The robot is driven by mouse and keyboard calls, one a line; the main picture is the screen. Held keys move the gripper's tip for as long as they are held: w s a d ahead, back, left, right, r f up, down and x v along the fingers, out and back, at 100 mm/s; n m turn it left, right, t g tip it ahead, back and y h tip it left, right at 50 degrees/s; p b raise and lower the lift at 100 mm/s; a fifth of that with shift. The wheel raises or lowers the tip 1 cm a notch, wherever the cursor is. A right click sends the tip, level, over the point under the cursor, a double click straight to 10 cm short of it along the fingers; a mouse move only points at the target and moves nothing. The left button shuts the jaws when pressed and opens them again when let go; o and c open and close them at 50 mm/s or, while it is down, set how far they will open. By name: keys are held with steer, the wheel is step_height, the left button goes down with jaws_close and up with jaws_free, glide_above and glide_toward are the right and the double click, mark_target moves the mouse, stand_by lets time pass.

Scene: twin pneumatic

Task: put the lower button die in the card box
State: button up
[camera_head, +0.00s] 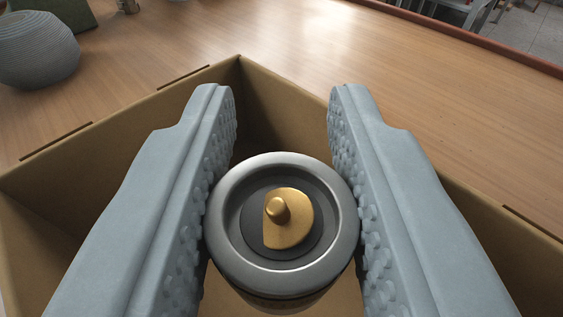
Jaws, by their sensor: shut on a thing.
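My gripper (283,135) has two grey-blue fingers with bumpy inner pads. It is shut on the button die (230,255), a round dark metal piece with a silver rim and a gold half-disc and knob at its centre. The pads touch the die on its left and right sides. The die is over the open card box (75,160), a brown cardboard box whose far corner rises behind the fingers. The box's floor is mostly hidden by the die and fingers, so I cannot tell how high the die is above it.
The box stands on a wooden table (450,120), which is clear to the right of the box. A ribbed grey round vase (38,50) stands at the upper left, beside a dark green object (62,10). A small metallic item (128,6) is at the top.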

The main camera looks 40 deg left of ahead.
steer(key=shift+f, duration=0.65)
steer(key=o, duration=1.1)
steer(key=shift+f, duration=0.15)
steer(key=v, duration=0.4)
steer(key=r+v, duration=0.1)
steer(key=v, duration=0.7)
steer(key=shift+r, duration=0.2)
steer(key=shift+r, duration=0.1)
